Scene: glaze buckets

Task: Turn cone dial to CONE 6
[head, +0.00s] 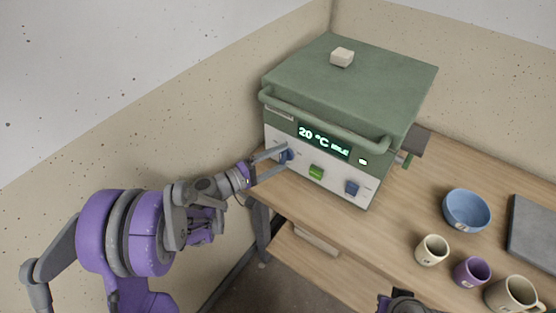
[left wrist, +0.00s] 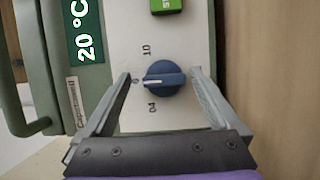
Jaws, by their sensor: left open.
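The kiln (head: 350,90) is a green box with a pale front panel and a lit display (head: 324,140) reading 20 °C. The blue cone dial (left wrist: 165,78) sits at the panel's left end; it also shows in the head view (head: 286,156). Its white pointer line aims at a small mark between the labels 10 and 04, seen sideways in the left wrist view. My left gripper (left wrist: 163,80) is open, with one finger on each side of the dial and a visible gap to each. My right gripper (head: 400,302) shows only in part at the bottom edge.
A green button (head: 316,172) and a second blue knob (head: 352,188) are on the panel right of the dial. A handle bar (head: 322,122) runs across the kiln front. A blue bowl (head: 467,210) and several cups stand on the wooden table (head: 385,235) at right.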

